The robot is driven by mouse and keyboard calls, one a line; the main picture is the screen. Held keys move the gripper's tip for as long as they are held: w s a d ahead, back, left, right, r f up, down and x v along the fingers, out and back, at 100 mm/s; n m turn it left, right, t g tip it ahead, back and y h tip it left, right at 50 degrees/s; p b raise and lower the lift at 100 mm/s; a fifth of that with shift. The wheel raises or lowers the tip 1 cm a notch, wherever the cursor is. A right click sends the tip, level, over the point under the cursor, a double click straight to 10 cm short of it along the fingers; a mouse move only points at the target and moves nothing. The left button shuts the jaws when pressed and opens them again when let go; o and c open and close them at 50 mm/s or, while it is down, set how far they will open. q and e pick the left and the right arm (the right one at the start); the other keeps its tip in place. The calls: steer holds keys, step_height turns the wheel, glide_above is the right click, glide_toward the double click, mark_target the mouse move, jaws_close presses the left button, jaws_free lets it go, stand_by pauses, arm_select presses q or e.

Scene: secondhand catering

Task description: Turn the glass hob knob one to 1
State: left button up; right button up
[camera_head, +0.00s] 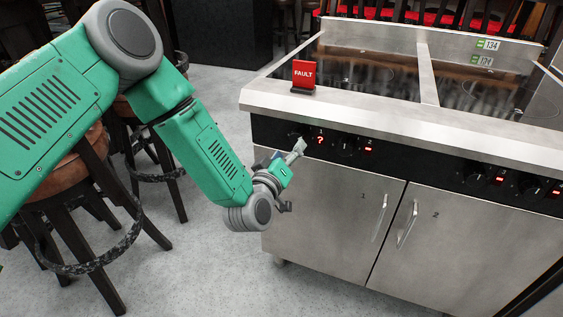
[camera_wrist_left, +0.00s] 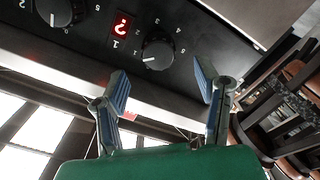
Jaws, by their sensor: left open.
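The hob's control panel has a leftmost knob, knob one (camera_wrist_left: 157,52), a dark round dial with numbers around it. Its white mark points to the lower left in the left wrist view. A red "?" display (camera_wrist_left: 120,27) is beside it and also shows in the head view (camera_head: 320,139). In the head view, my left gripper (camera_head: 290,152) is in front of the knob and hides much of it. In the left wrist view, my left gripper (camera_wrist_left: 163,84) is open and empty. Its two fingers are spread either side of the knob, apparently short of it. My right gripper is not in view.
A second knob (camera_head: 346,146) is to the right on the panel, with more knobs farther right. A red FAULT sign (camera_head: 303,74) stands on the hob's front ledge. Cupboard doors with handles (camera_head: 380,217) are below. Stools (camera_head: 88,215) stand at left; grey floor lies between.

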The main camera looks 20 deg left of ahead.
arm_select(q)
steer(key=s, duration=0.5)
steer(key=shift+s+a+f, duration=0.1)
steer(key=shift+s+a, duration=0.1)
steer(key=s+f+m+g+h+p, duration=0.15)
steer(key=s+f+m+g, duration=0.5)
steer(key=s+f, duration=0.7)
steer(key=s+a+f+g, duration=0.2)
steer(key=s+g, duration=0.1)
steer(key=s, duration=0.4)
steer(key=s+a+f+m+g+y, duration=0.1)
steer(key=s+a+f+g, duration=0.1)
steer(key=s, duration=0.5)
steer(key=s+a+f+g+y, duration=0.1)
steer(key=s+a+f+g, duration=0.2)
steer(key=s+g, duration=0.3)
steer(key=shift+s+a+m, duration=0.35)
steer(key=shift+s+a, duration=0.05)
steer(key=shift+s, duration=0.65)
